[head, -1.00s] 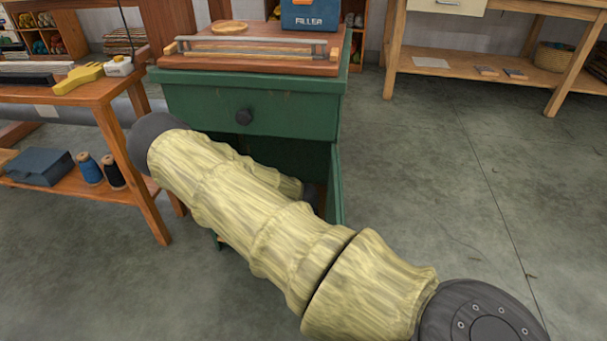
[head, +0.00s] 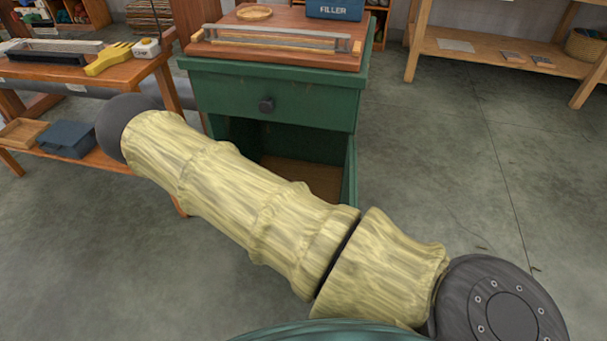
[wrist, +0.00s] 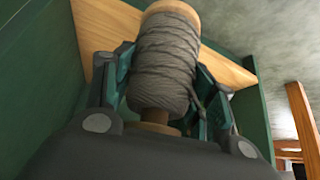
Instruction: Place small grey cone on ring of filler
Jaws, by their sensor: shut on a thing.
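A spool wound with grey yarn (wrist: 165,62), which looks like the small grey cone, is held in my gripper (wrist: 168,90) in the wrist view. The fingers press on both sides of it. A wooden core shows at its lower end. Around it are green cabinet walls and a wooden board (wrist: 105,32). In the head view my arm reaches toward the green cabinet (head: 270,95), and my gripper is hidden. A round wooden ring (head: 254,13) lies on the cabinet top. A blue box marked FILLER (head: 334,9) stands to its right.
A long rail-like frame (head: 275,38) lies along the front of the cabinet top. The cabinet's lower compartment (head: 300,175) is open. A wooden table (head: 130,75) with a yellow comb-like tool (head: 108,59) stands at left. Floor at right is clear.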

